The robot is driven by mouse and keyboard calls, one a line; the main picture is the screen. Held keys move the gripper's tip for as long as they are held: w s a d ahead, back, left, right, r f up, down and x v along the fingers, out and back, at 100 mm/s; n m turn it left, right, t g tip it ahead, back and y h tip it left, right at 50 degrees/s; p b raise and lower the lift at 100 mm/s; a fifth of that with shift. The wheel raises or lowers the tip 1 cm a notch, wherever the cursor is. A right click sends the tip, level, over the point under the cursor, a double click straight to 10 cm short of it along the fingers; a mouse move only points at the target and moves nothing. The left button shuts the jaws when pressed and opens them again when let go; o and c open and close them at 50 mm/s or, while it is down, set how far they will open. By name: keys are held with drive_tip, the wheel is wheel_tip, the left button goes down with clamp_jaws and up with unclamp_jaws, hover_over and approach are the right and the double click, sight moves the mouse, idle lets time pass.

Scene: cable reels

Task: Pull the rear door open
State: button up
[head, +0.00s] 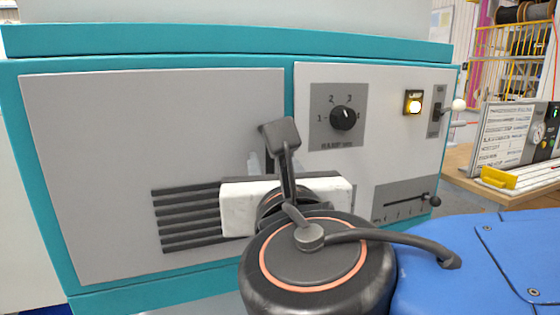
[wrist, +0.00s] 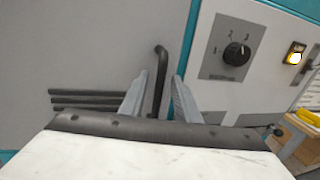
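The door is the large plain grey panel (head: 120,130) on the left of the teal-framed cabinet, and it looks closed. In the wrist view, a dark bent bar handle (wrist: 158,85) stands near the door's right edge. My gripper (wrist: 159,80) is open, with one grey finger on each side of the handle. Gaps show between the bar and both fingers, so it does not look gripped. In the head view, my gripper (head: 262,163) is in front of the door's right edge, and my wrist parts hide the handle and most of the fingers.
Dark louvre slats (head: 190,220) cross the door's lower part. Right of it is a control panel (head: 385,150) with a rotary knob (head: 343,117), a lit switch (head: 413,103), a white-tipped lever (head: 458,105) and a slider (head: 425,198). A bench (head: 510,193) with a gauge box stands farther right.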

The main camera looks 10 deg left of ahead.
drive_tip(key=shift+w+a, duration=0.2)
drive_tip(key=shift+w, duration=0.35)
clamp_jaws()
drive_tip(key=shift+s, duration=0.15)
